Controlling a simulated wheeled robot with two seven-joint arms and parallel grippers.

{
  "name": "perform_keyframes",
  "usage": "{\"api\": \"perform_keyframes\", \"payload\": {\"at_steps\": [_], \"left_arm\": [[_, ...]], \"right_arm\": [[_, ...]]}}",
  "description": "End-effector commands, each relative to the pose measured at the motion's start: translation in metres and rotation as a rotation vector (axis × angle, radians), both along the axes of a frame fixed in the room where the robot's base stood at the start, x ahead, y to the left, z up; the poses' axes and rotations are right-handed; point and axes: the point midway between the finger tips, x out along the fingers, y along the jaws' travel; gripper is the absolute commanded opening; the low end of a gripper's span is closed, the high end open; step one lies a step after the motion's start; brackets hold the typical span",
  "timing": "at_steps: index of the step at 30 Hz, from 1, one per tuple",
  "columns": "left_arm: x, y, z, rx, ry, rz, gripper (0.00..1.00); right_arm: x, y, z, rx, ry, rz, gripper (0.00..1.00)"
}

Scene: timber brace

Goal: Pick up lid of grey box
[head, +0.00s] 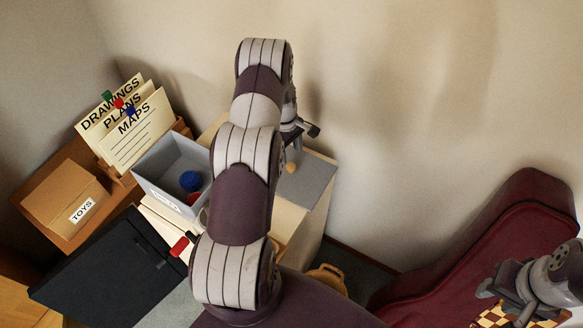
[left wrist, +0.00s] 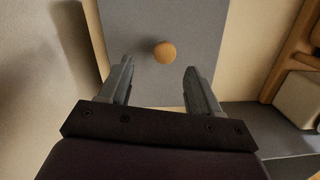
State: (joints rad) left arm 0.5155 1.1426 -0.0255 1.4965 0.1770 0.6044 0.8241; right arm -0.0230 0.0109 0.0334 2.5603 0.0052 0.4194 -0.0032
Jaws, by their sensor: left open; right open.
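The grey lid (head: 312,183) lies flat on a pale wooden surface against the wall, apart from the open grey box (head: 157,196). Its round wooden knob (head: 291,167) faces up. My left gripper (head: 298,143) is over the lid near the knob, partly hidden by my arm. In the left wrist view the lid (left wrist: 150,20) spreads beyond the open fingers. The knob (left wrist: 165,53) shows between and just past the fingertips, with nothing gripped. The grey box holds a blue piece (head: 190,181) and a red piece. My right gripper (head: 512,304) is open at the lower right.
A toys box (head: 68,198) and upright file cards (head: 128,125) stand at the left. A black panel (head: 105,272) lies in front of them. A dark red case (head: 450,255) leans at the right. A checkered board (head: 493,316) is by my right gripper.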

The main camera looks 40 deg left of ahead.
Motion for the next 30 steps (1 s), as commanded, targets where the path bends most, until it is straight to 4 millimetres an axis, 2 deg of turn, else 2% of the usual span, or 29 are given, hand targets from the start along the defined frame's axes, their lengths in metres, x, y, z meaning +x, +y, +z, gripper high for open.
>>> {"api": "perform_keyframes", "payload": {"at_steps": [5,9,16,21,22,30], "left_arm": [[-0.006,-0.006,-0.025,-0.002,0.004,-0.002,0.63],[-0.005,-0.008,-0.048,0.0,0.001,-0.002,0.63],[-0.004,-0.008,-0.051,0.001,-0.001,-0.003,0.63],[-0.004,-0.008,-0.051,0.001,0.0,-0.003,0.08],[-0.004,-0.008,-0.051,0.001,0.0,-0.003,0.0],[-0.004,-0.008,-0.05,0.001,-0.002,-0.004,0.0]], "right_arm": [[0.0,0.0,0.025,0.0,-0.001,0.0,0.43],[0.0,0.0,0.026,0.0,-0.001,0.0,0.43],[0.0,0.0,0.025,0.0,0.0,0.0,0.43],[0.0,0.0,0.025,0.0,0.0,0.0,0.43],[0.0,0.0,0.025,0.0,0.0,0.0,0.43],[0.0,0.0,0.024,0.0,-0.001,0.0,0.43]]}}
